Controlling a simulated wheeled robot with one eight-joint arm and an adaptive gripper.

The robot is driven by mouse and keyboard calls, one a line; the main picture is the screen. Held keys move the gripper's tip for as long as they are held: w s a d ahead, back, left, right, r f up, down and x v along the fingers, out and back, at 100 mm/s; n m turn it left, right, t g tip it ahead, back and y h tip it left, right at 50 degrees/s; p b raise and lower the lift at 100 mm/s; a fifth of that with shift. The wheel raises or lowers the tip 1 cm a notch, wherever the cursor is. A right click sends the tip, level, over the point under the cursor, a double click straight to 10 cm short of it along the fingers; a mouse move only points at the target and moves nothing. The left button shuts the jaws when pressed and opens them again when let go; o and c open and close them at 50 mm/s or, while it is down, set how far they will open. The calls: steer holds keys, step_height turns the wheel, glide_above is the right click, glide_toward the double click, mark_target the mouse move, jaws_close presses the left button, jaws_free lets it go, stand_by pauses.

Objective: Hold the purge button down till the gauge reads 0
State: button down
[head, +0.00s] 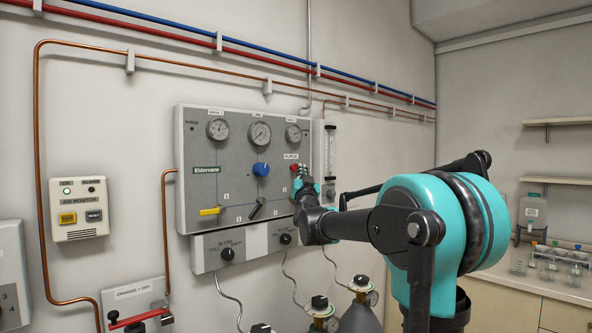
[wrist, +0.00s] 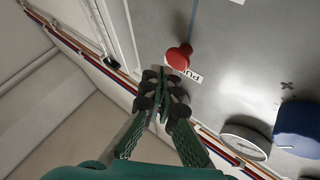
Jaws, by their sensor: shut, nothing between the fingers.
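The red purge button (wrist: 180,56) stands out from the grey panel in the wrist view, beside a label partly reading "PU". A small gap shows between fingertips and button in the picture; I cannot tell how far off in depth. In the head view my gripper (head: 303,186) is at the panel's right side. Three round gauges, left (head: 218,129), middle (head: 260,133) and right (head: 293,133), have needles too small to read.
The grey panel (head: 190,165) also carries a blue knob (head: 261,169), a yellow lever (head: 210,211) and a black lever (head: 257,208). A flowmeter tube (head: 330,150) is right of it. Gas cylinders (head: 362,315) stand below. A bench (head: 560,290) with bottles is at right.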

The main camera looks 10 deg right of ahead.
steer(key=shift+d, duration=0.1)
steer(key=s+d, duration=0.1)
steer(key=s, duration=0.1)
steer(key=s+d, duration=0.1)
steer(key=s, duration=0.1)
steer(key=shift+d, duration=0.4)
steer(key=s+f+n+g+y, duration=0.1)
steer(key=s+f+g, duration=0.25)
steer(key=f, duration=0.75)
steer(key=s+f+n+g, duration=0.1)
steer(key=s+f+g, duration=0.3)
steer(key=f, duration=0.7)
steer(key=s+f+n+g+y, duration=0.1)
steer(key=s+f+g, duration=0.3)
steer(key=f, duration=0.7)
steer(key=s+d+f+g, duration=0.1)
steer(key=s+f+g, duration=0.3)
steer(key=s+f, duration=0.8)
steer(key=s+d+f+g+h, duration=0.1)
steer(key=s+f+g, duration=0.3)
steer(key=s+f, duration=0.8)
steer(key=s+d, duration=0.1)
steer(key=s, duration=0.3)
steer(key=shift+d, duration=0.2)
